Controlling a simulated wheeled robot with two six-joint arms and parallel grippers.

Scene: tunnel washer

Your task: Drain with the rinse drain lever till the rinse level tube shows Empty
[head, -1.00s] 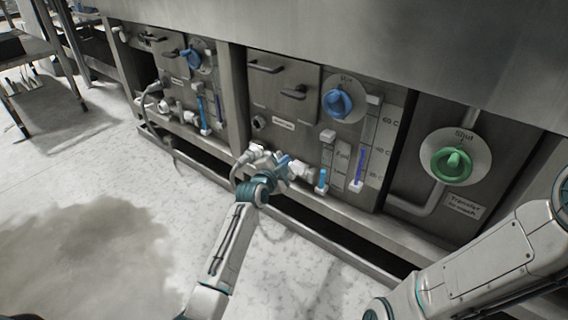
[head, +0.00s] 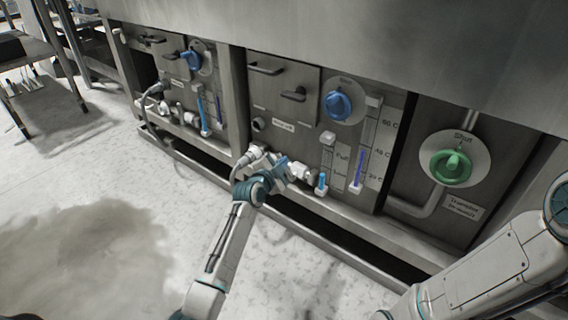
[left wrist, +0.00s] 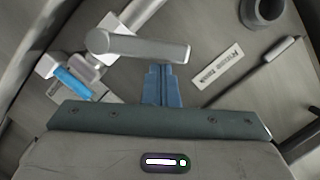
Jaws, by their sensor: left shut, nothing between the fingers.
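The rinse drain lever (left wrist: 140,46) is a grey bar across the left wrist view, with its pivot end at the left by a pale pipe. My left gripper (left wrist: 161,68) is shut and empty, its blue fingertips right at the lever's edge; I cannot tell if they press on it. In the head view my left gripper (head: 284,163) is at the drain fittings and hides most of the lever. The rinse level tube (head: 322,181) stands just right of it, with a short blue column near the bottom mark. It also shows in the left wrist view (left wrist: 72,82). My right gripper is out of view.
A thermometer tube (head: 360,168), a blue knob (head: 337,104) and a green transfer knob (head: 452,166) are on the panels to the right. A grey hose (head: 241,164) runs beside the gripper. A lower ledge (head: 330,236) runs below; the floor in front is open.

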